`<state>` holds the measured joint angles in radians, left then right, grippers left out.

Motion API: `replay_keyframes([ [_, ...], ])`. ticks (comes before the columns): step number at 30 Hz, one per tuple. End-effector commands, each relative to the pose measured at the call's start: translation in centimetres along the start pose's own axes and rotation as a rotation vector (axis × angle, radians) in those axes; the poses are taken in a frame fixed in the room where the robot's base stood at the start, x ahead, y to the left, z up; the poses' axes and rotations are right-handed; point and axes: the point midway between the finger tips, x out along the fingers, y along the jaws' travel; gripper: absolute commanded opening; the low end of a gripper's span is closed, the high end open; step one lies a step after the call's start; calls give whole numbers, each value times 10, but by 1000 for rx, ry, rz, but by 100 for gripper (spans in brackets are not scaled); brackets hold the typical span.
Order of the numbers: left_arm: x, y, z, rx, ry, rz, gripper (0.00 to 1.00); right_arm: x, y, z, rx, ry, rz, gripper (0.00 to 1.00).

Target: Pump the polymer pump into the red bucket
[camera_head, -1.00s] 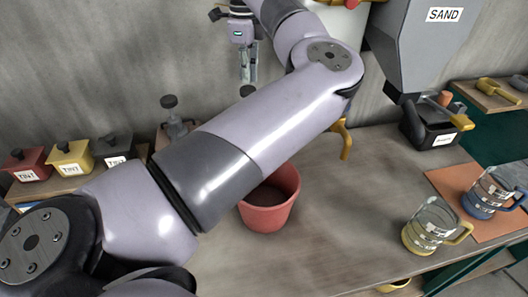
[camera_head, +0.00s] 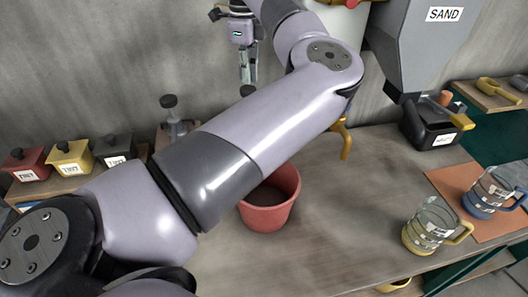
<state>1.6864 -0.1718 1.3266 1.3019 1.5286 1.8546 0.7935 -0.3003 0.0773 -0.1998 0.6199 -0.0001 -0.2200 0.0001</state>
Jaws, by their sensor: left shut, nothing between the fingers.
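The red bucket (camera_head: 268,212) stands upright on the table, with dark contents inside. Its left part is hidden behind my left arm. My left gripper (camera_head: 248,80) is shut and empty, fingers pointing down, beyond the arm. A dark round knob (camera_head: 247,90) shows just below the fingertips, above the arm; it looks like a pump head. Its body is hidden, and I cannot tell if the fingers touch it. A second pump bottle with a dark knob (camera_head: 170,102) stands to the left; no label is readable on either. My right gripper is not in view.
Red, yellow and dark tint boxes (camera_head: 70,157) stand at left. A grey SAND hopper (camera_head: 418,45) hangs at upper right above a black container (camera_head: 428,124). A yellow-based jug (camera_head: 430,228) and a blue-based jug (camera_head: 487,192) stand at right. The table between bucket and jugs is clear.

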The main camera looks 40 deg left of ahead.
Motion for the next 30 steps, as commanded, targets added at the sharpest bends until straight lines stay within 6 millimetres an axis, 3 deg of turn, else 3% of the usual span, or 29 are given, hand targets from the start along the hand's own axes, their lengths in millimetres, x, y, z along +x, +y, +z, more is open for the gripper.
replay_keyframes([
  [30,37,0,0,0,1,2,0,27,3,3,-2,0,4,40],
])
